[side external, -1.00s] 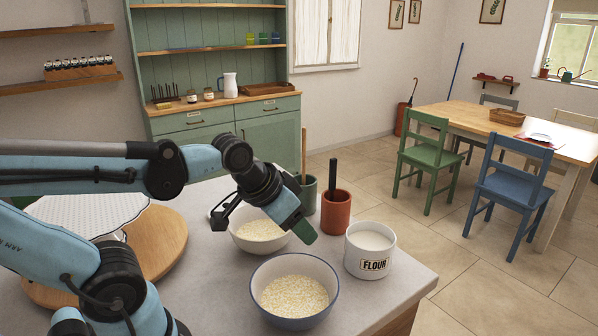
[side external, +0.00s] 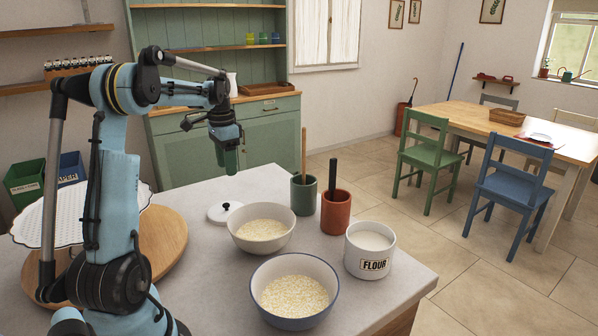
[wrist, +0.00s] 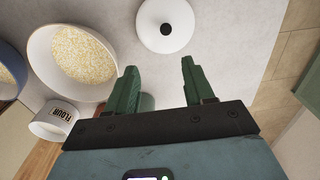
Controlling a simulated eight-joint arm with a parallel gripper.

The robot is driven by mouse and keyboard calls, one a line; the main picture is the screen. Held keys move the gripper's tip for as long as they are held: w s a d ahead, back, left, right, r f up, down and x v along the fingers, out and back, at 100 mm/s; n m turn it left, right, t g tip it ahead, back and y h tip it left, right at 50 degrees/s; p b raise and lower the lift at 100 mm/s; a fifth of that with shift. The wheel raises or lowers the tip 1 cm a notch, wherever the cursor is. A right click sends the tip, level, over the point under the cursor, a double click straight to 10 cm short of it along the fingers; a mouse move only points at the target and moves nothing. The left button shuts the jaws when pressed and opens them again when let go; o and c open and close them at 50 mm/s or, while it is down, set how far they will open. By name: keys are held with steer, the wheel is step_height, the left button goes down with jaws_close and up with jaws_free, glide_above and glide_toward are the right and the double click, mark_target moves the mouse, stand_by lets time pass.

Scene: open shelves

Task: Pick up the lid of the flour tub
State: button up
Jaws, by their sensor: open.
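The lid (side external: 225,211) is a white disc with a dark knob, lying flat on the grey counter behind and left of the rear bowl. It also shows in the wrist view (wrist: 153,33), beyond my fingertips. The flour tub (side external: 369,262) is white, labelled FLOUR, uncovered and full of white flour, near the counter's right edge; it is at the left of the wrist view (wrist: 48,128). My gripper (side external: 230,168) points down above the counter, higher than the lid and apart from it. In the wrist view its green fingers (wrist: 158,78) are spread with nothing between them.
A rear bowl (side external: 239,236) and a blue-rimmed front bowl (side external: 255,299) hold pale grain. A green pot (side external: 303,205) and a terracotta pot (side external: 335,221) hold utensils. A round wooden board (side external: 175,247) lies left.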

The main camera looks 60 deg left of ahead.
mark_target(226, 204)
steer(key=f, duration=0.4)
steer(key=a+f, duration=0.1)
steer(key=f, duration=0.3)
steer(key=s+f, duration=0.1)
steer(key=f, duration=0.3)
steer(key=shift+a+f, duration=0.3)
steer(key=shift+f, duration=0.05)
jaws_close()
